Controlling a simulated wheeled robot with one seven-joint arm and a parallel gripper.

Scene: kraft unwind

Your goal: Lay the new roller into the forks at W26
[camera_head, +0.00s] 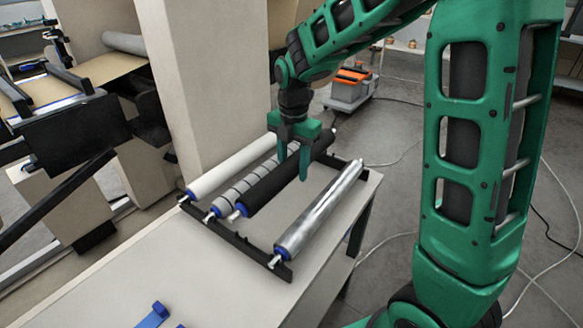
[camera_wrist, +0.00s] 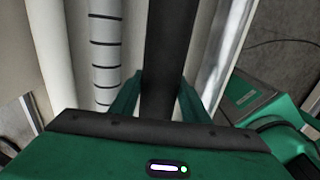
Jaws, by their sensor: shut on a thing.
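A black roller (camera_head: 262,193) with a blue end cap lies in a black rack (camera_head: 262,262) on a pale bench. My gripper (camera_head: 293,162) points down over it, one finger on each side. In the wrist view my gripper (camera_wrist: 158,95) is shut on the black roller (camera_wrist: 165,45), which runs between the green fingers. The roller still appears to rest in the rack. The machine (camera_head: 70,95) with a brown web stands at the upper left. I can read no W26 label, and I cannot make out its empty forks.
The rack also holds a white roller (camera_head: 225,168), a grey roller with dark bands (camera_head: 240,186) and a shiny metal roller (camera_head: 320,212). A beige machine wall (camera_head: 205,70) stands behind the rack. Blue pieces (camera_head: 153,315) lie on the near bench. Cables cross the floor at right.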

